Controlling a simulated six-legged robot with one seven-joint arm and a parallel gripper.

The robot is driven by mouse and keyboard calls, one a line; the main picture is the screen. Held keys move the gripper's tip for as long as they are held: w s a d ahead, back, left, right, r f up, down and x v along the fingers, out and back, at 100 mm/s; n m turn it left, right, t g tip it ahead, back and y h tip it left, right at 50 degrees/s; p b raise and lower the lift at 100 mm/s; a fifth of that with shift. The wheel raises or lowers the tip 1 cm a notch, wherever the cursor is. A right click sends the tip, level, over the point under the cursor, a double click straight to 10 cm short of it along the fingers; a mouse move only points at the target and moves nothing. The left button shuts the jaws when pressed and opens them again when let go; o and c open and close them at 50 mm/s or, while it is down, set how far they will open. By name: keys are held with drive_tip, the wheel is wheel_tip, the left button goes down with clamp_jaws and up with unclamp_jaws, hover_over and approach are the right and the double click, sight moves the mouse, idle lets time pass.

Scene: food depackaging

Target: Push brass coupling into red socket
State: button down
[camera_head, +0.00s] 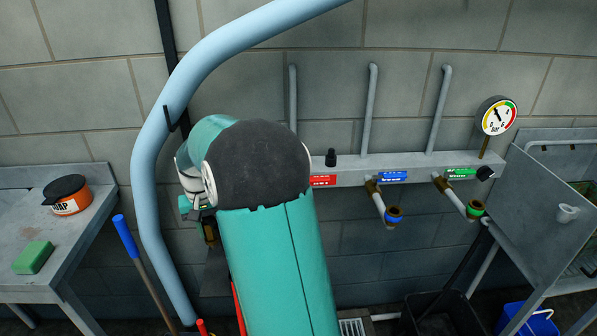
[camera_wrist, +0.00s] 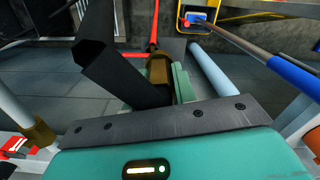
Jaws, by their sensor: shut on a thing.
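My gripper (camera_wrist: 158,88) is shut on the brass coupling (camera_wrist: 160,68), which sits between a dark finger and a teal finger in the wrist view. A red hose (camera_wrist: 154,28) runs away from the coupling. In the head view my gripper (camera_head: 201,213) is at the left of my teal arm, partly hidden, with a bit of brass (camera_head: 210,232) below it. A red label (camera_head: 323,181) shows on the wall manifold just right of my arm. The red socket is not seen in the head view; my arm covers the area below that label.
A thick light-blue pipe (camera_head: 150,180) runs close to my gripper. A blue-handled pole (camera_head: 126,237) leans left, near a metal table (camera_head: 75,240).

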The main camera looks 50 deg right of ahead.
drive_tip(key=s+d+r+m, duration=0.4)
drive_tip(key=s+d+r, duration=0.2)
drive_tip(key=s, duration=0.3)
drive_tip(key=s+d+r+m, duration=0.3)
drive_tip(key=s+d+r, duration=0.4)
drive_tip(key=s, duration=0.3)
drive_tip(key=shift+s+d+r+m, duration=0.25)
drive_tip(key=shift+d+m, duration=0.15)
drive_tip(key=shift+d, duration=0.3)
drive_tip(key=shift+s+a+f, duration=0.1)
drive_tip(key=shift+f, duration=0.1)
drive_tip(key=shift+f, duration=0.15)
drive_tip(key=shift+f, duration=0.35)
drive_tip(key=shift+f, duration=1.35)
idle(1.5)
drive_tip(key=c, duration=1.1)
unclamp_jaws()
